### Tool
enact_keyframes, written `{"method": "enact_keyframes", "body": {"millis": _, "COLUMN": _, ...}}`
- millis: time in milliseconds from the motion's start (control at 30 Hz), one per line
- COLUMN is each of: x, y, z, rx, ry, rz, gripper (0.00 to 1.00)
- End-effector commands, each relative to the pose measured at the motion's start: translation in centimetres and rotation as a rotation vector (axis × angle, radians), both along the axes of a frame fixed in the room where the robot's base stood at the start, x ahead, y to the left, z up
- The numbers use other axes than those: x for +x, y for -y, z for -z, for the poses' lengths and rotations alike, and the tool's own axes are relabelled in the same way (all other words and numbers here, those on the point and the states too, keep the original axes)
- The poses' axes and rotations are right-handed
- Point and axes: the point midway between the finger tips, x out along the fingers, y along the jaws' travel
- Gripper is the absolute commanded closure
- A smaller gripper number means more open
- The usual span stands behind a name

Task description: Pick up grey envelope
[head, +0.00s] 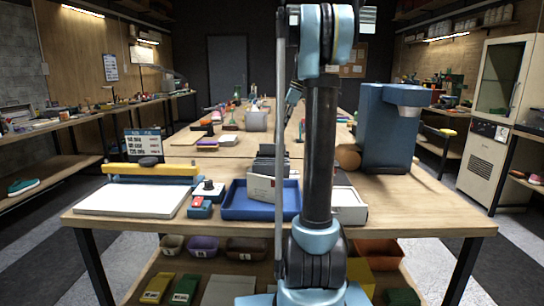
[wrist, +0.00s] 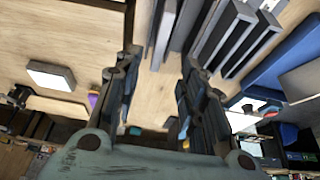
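A pale grey-white envelope (head: 262,189) with small markings leans upright in the blue tray (head: 236,212) on the workbench. In the wrist view, a light grey flat piece (wrist: 302,80) beside the blue tray (wrist: 285,55) may be this envelope; I cannot be sure. Several dark grey flat slabs (wrist: 236,38) stand side by side near the tray. My gripper (wrist: 158,80) has its two fingers apart, with only bare wood and distant items between them. It is clear of the envelope. In the head view my arm hides the gripper.
A white pad (head: 132,199) with a yellow-and-blue bar behind it is at left. A small red-and-blue item (head: 200,206) sits left of the tray. A white box (head: 349,205) and a tall blue machine (head: 385,130) are at right. The bench's front right is bare.

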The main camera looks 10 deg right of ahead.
Motion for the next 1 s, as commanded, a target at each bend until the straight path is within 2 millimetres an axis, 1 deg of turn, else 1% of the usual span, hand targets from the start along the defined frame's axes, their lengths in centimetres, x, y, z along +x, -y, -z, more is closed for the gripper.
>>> {"method": "enact_keyframes", "body": {"millis": 33, "x": 0.1, "y": -0.4, "z": 0.9, "rx": 0.000, "ry": 0.000, "rz": -0.002, "gripper": 0.62}}
{"method": "enact_keyframes", "body": {"millis": 100, "x": 0.2, "y": -0.9, "z": 2.0, "rx": 0.000, "ry": 0.000, "rz": -0.002, "gripper": 0.62}}
{"method": "enact_keyframes", "body": {"millis": 300, "x": 0.3, "y": -1.9, "z": 4.6, "rx": 0.000, "ry": -0.001, "rz": 0.000, "gripper": 0.62}}
{"method": "enact_keyframes", "body": {"millis": 567, "x": 0.5, "y": -2.4, "z": 6.0, "rx": 0.000, "ry": -0.001, "rz": -0.001, "gripper": 0.62}}
{"method": "enact_keyframes", "body": {"millis": 800, "x": 0.9, "y": -3.5, "z": 9.0, "rx": 0.000, "ry": -0.001, "rz": -0.001, "gripper": 0.62}}
{"method": "enact_keyframes", "body": {"millis": 900, "x": 0.9, "y": -3.8, "z": 9.8, "rx": 0.000, "ry": -0.001, "rz": 0.000, "gripper": 0.62}}
{"method": "enact_keyframes", "body": {"millis": 1000, "x": 1.0, "y": -4.0, "z": 10.2, "rx": 0.000, "ry": 0.000, "rz": 0.000, "gripper": 0.62}}
